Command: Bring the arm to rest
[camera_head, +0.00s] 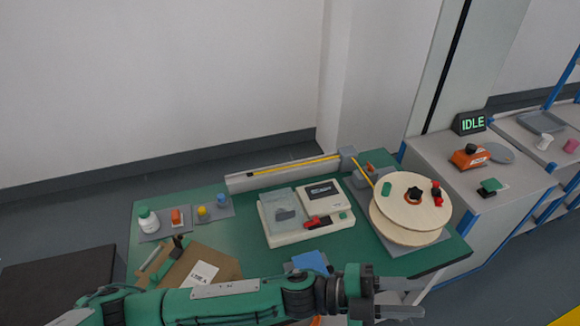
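My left arm (220,301) reaches in from the lower left and lies nearly level across the bottom of the view, in front of the green table (330,262). My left gripper (408,297) is at its right end, near the table's front edge. Its two fingers point right and stand apart, with nothing seen between them. My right gripper is not in view.
A cable reel (408,215) stands at the table's right, with a yellow cable (290,165) in a rail behind a white machine (303,217). A display (470,122) reads IDLE.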

